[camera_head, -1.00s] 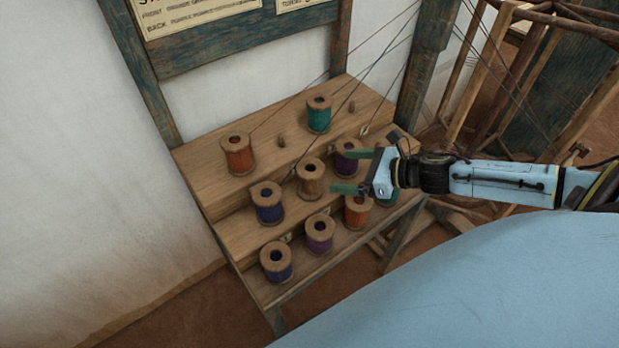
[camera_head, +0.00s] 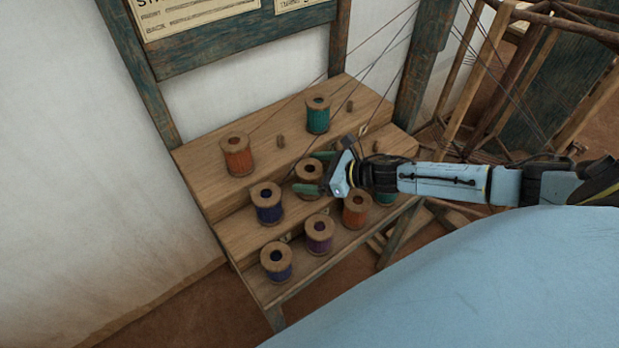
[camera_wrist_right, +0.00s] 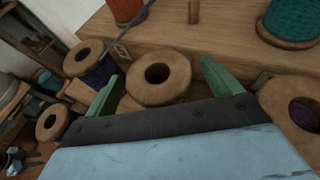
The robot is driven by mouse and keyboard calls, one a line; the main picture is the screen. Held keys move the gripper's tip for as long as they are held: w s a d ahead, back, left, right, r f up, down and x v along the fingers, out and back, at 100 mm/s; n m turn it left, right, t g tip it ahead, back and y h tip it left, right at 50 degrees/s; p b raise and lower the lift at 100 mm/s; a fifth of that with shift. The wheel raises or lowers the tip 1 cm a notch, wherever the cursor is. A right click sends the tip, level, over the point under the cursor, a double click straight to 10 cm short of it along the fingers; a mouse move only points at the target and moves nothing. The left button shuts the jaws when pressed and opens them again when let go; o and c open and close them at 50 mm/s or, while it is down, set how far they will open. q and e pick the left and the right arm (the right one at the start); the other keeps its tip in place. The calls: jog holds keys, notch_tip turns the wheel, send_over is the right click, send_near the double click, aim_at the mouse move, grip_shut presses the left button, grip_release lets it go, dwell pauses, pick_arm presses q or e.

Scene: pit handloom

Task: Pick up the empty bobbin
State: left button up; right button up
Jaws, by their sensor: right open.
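The empty bobbin (camera_head: 306,170) is bare wood with no thread and stands upright on the middle step of the wooden rack. In the right wrist view the bobbin (camera_wrist_right: 160,80) shows its round top and dark centre hole. My right gripper (camera_head: 314,172) is open, with its green fingers on either side of the bobbin. In the right wrist view the open fingers (camera_wrist_right: 160,85) flank the bobbin, and no grip on it shows. The gripper partly covers the bobbin in the head view.
The stepped rack (camera_head: 205,180) holds an orange bobbin (camera_head: 238,157) and a teal bobbin (camera_head: 317,116) above. A blue bobbin (camera_head: 268,205) stands close left of the empty one. A purple bobbin (camera_head: 319,236) and an orange bobbin (camera_head: 356,211) stand in front. Threads rise behind.

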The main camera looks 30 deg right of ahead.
jog(key=shift+w+a+f, duration=0.15)
jog(key=shift+w+a, duration=0.1)
jog(key=shift+w, duration=0.1)
jog(key=c, duration=1.1)
